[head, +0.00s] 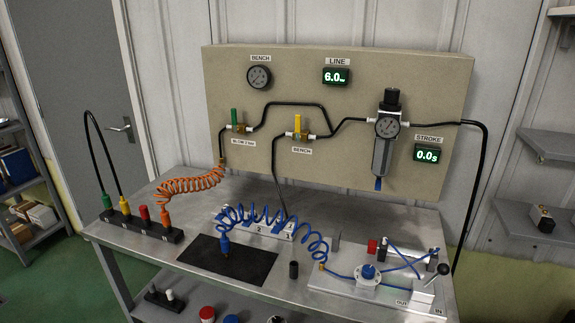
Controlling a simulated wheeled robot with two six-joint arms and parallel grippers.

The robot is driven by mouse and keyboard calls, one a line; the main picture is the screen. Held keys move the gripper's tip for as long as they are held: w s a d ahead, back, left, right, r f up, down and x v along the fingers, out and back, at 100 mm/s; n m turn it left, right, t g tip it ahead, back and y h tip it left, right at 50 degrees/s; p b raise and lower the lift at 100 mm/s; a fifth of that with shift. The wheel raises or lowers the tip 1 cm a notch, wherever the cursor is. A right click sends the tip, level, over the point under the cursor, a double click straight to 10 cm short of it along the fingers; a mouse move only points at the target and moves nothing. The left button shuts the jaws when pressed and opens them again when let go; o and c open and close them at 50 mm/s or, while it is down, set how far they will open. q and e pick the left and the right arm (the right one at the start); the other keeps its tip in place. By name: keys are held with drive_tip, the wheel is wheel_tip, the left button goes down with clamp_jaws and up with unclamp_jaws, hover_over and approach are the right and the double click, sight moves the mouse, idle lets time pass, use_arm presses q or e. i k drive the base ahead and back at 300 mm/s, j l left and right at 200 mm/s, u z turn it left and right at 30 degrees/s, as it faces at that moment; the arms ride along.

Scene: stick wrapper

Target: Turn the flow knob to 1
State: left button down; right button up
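A blue knob (369,271) stands on a round white base on the metal plate (335,286) at the right of the bench. It looks like the flow knob, but its marks are too small to read, so I cannot tell its setting. A blue tube runs to it from the left, and more blue tubes lie behind it. A black ball-ended lever (443,268) stands at the plate's right end, near small IN and OUT labels. Neither of my grippers shows in the head view.
The bench (130,238) holds a black rack (140,226) with coloured plugs, an orange coiled hose (190,186), a blue coiled hose (308,236), a black mat (228,259) and a small black cylinder (294,269). The back panel (225,75) carries gauges and valves; LINE reads 6.0, STROKE 0.0.

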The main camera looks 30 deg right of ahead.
sight(368, 271)
drive_tip(key=z, duration=1.6)
